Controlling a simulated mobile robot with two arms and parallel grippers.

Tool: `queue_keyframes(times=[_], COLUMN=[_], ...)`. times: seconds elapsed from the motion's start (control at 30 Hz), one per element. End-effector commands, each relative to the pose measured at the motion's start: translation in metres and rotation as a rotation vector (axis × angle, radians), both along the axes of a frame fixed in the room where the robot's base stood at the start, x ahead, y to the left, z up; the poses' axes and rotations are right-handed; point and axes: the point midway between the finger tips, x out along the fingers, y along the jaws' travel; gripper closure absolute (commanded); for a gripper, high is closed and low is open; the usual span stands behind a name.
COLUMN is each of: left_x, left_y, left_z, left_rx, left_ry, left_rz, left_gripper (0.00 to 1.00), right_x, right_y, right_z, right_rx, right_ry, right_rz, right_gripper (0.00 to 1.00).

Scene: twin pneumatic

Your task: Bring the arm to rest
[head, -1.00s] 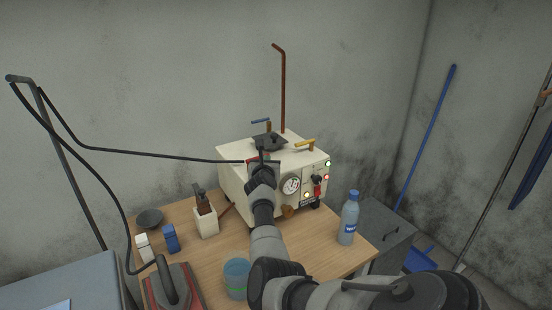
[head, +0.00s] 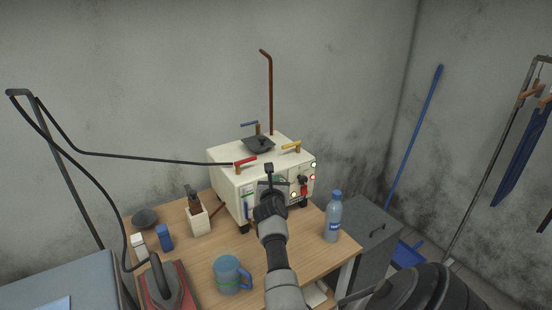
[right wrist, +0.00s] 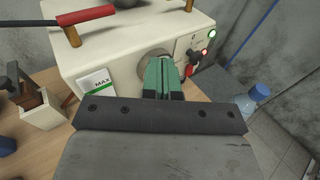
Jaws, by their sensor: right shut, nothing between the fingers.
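My right gripper (head: 269,170) is in front of the cream pneumatic machine (head: 225,184), covering part of its front face. In the right wrist view its green fingers (right wrist: 164,77) are together with nothing between them, in front of a round part on the machine's front. The machine's top has a red handle (head: 245,162), a blue handle (head: 249,125) and a yellow handle (head: 291,147). The red handle stands apart from the gripper and also shows in the right wrist view (right wrist: 87,16). The gauge is mostly hidden by my gripper in the head view. My left gripper is not in view.
On the wooden table (head: 197,254) stand a blue mug (head: 228,275), a water bottle (head: 333,218), a tool holder (head: 197,221) and an iron (head: 159,283). A black hose (head: 150,157) runs to the machine. A grey cabinet (head: 372,240) stands at the right.

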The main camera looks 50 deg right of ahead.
Motion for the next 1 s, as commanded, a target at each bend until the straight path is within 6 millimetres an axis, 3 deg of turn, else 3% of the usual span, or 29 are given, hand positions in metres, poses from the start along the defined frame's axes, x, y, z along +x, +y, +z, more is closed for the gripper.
queue_keyframes(times=[0.23,0.77,0.9,0.97,1.0], left_x=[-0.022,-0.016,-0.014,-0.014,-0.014], left_y=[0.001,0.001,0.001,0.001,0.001], left_z=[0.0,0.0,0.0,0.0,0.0], left_rx=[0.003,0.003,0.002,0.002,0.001], left_ry=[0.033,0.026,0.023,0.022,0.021], left_rz=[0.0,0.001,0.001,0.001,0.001], left_gripper=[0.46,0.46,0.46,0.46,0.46], right_x=[-0.006,-0.006,-0.008,-0.008,-0.007], right_y=[0.003,0.003,0.019,0.039,0.06], right_z=[0.0,0.002,0.026,0.044,0.055], right_rx=[0.001,-0.015,-0.252,-0.458,-0.623], right_ry=[0.0,0.005,0.072,0.133,0.182], right_rz=[0.002,0.005,0.083,0.161,0.229], right_gripper=[1.0,1.0,1.0,1.0,1.0])
